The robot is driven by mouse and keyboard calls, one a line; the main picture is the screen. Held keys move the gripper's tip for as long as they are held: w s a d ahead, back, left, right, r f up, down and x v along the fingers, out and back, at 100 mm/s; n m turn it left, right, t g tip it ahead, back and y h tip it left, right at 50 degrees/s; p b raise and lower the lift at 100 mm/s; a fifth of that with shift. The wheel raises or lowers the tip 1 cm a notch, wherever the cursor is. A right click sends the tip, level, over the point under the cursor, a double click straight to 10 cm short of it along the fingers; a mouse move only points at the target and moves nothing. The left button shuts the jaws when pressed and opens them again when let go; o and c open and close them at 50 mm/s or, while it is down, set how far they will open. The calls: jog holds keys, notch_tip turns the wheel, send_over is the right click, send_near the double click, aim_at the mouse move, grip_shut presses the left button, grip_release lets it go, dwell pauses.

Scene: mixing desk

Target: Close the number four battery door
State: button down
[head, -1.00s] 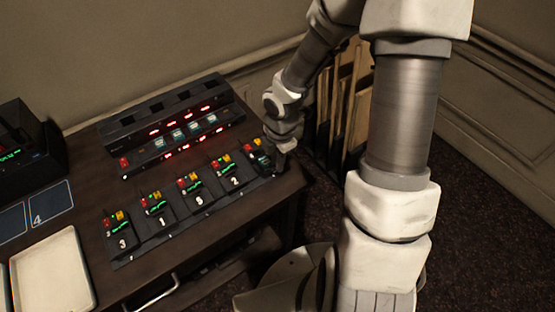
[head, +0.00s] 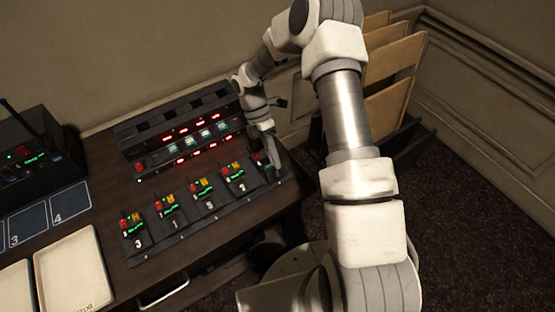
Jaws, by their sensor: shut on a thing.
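A row of small dark battery-powered packs with green displays and red and yellow parts stands on a long dark rack (head: 205,232) on the desk. The left ones are marked 3 (head: 138,241), 1 (head: 174,222) and 5 (head: 209,205); a fourth pack (head: 240,184) has a blurred digit. The rightmost pack (head: 260,160) is partly hidden by my gripper (head: 274,170), so its number and door cannot be read clearly. My gripper points down at this pack's right side and is shut on a part of it. Whether its door is open or shut cannot be told.
A dark unit with red lights (head: 190,140) stands behind the row. A black device with an antenna (head: 30,150), numbered blue cards (head: 70,203) and pale trays (head: 72,272) lie to the left. Wooden boards (head: 395,85) stand in a rack at right, beyond the desk.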

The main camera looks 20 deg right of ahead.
aim_at(269, 163)
jog(key=w+f+g+b, duration=0.1)
jog(key=b, duration=0.1)
jog(key=w+g+h+b, duration=0.1)
jog(key=g, duration=0.1)
jog(key=shift+a+f+b, duration=0.35)
jog(key=shift+f+b, duration=0.05)
jog(key=shift+w+a+f+g+h+b, duration=0.15)
jog(key=shift+w+g+h+b, duration=0.15)
jog(key=shift+g+b, duration=0.7)
jog(key=shift+b, duration=0.55)
jog(key=shift+w, duration=0.15)
jog(key=c, duration=0.9)
grip_release()
notch_tip(269, 163, up, 5)
jog(key=shift+f, duration=0.1)
jog(key=s+d+r, duration=0.5)
jog(key=d+r, duration=0.1)
jog(key=d, duration=0.4)
jog(key=shift+s+d+r, duration=0.2)
jog(key=shift+s, duration=0.1)
